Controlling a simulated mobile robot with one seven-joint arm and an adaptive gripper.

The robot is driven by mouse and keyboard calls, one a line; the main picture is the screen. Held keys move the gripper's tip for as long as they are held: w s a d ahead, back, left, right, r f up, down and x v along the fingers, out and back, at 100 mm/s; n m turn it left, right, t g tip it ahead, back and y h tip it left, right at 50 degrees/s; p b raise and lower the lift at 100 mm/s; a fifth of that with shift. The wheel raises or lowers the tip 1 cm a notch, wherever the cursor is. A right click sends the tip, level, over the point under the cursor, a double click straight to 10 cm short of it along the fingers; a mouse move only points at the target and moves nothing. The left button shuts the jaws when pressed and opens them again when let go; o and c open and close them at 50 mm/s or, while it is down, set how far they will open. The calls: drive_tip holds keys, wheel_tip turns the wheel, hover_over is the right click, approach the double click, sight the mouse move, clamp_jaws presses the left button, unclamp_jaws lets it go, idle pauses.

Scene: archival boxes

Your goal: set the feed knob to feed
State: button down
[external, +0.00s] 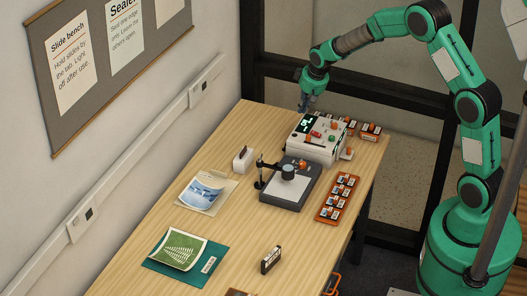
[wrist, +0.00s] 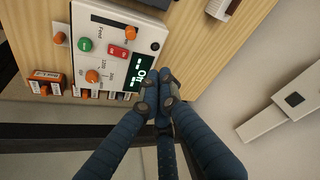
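The white control box (wrist: 108,58) has a dark display (wrist: 139,76) with bright lettering that seems to read "Off". The word "Feed" is printed beside a green round control (wrist: 85,44). An orange knob (wrist: 92,76) has numbers around it, and another orange knob (wrist: 131,33) sits at the far edge. I cannot tell for certain which one is the feed knob, nor its setting. My gripper (wrist: 159,92) is shut and empty, its fingertips beside the display edge and apart from the knobs. In the external view my gripper (external: 305,106) hangs above the box's back left.
A red rocker switch (wrist: 118,51) is between the knobs. A dark stand with a lens (external: 288,185) is in front of the box, beside an orange slide tray (external: 337,197). Small orange-marked boxes (external: 370,131) stand behind it.

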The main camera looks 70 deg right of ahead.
sight(308, 139)
drive_tip(key=shift+w+d+f, duration=0.15)
drive_tip(key=shift+d+f, duration=0.35)
drive_tip(key=shift+f, duration=0.1)
drive_tip(key=shift+f, duration=0.15)
drive_tip(key=b+x, duration=0.1)
drive_tip(key=x, duration=0.9)
drive_tip(key=shift+s+a, duration=0.4)
drive_tip(key=shift+s, duration=0.35)
drive_tip(key=shift+s+a+b, duration=0.15)
drive_tip(key=shift+s+a, duration=0.1)
drive_tip(key=shift+s, duration=0.3)
drive_tip(key=shift+s+a+b, duration=0.15)
drive_tip(key=shift+s+a, duration=0.1)
drive_tip(key=shift+s, duration=0.25)
drive_tip(key=shift+s, duration=0.1)
drive_tip(key=shift+s, duration=2.95)
